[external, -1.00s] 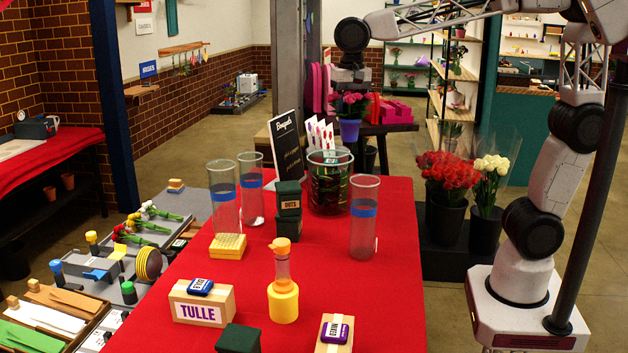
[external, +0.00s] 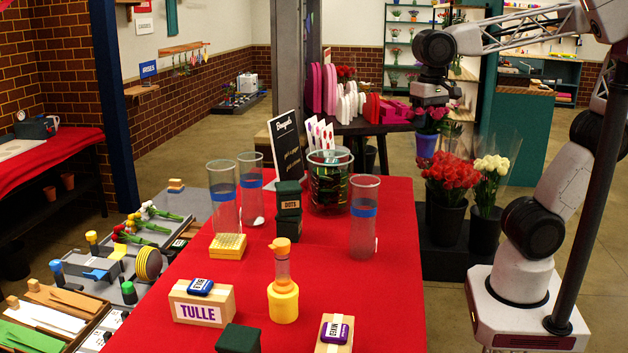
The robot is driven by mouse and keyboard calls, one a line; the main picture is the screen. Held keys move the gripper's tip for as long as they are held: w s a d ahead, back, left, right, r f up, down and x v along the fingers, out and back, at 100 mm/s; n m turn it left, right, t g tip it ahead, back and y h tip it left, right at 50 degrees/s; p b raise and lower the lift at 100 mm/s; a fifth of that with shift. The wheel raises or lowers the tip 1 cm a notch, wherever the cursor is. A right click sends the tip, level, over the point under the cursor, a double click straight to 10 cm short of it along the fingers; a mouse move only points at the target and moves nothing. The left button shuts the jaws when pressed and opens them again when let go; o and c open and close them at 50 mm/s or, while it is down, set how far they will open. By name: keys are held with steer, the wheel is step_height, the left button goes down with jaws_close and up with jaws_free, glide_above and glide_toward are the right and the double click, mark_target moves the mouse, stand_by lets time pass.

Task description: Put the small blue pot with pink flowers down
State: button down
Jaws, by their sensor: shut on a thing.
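The small blue pot (external: 426,145) with pink flowers (external: 428,121) hangs in the air in the external view, right of the red table and above the buckets of red and white flowers. My gripper (external: 430,102) is above it, shut on it from the top. The flowers partly hide the fingers, so the exact grip cannot be made out. The pot looks upright.
The red table (external: 330,275) carries glass cylinders (external: 363,218), a green-filled jar (external: 330,182), stacked dark boxes and a yellow bottle (external: 283,290). Buckets of red flowers (external: 446,222) and white flowers (external: 485,227) stand on a dark floor platform. The table's right strip is bare.

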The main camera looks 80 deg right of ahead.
steer(key=s+f, duration=0.1)
steer(key=s, duration=0.4)
step_height(320, 180, down, 16)
steer(key=shift+w+n, duration=0.2)
steer(key=shift+n, duration=0.2)
steer(key=shift+f, duration=0.1)
steer(key=w+a+f, duration=0.1)
steer(key=w+a, duration=0.2)
steer(key=w, duration=1.1)
steer(key=shift+w+a+f, duration=0.2)
steer(key=shift+w, duration=0.15)
steer(key=shift+w, duration=0.1)
steer(key=shift+w+a+f, duration=0.1)
steer(key=shift+w+f, duration=0.05)
steer(key=shift+f, duration=0.75)
steer(key=shift+w+f, duration=0.15)
steer(key=shift+f, duration=0.75)
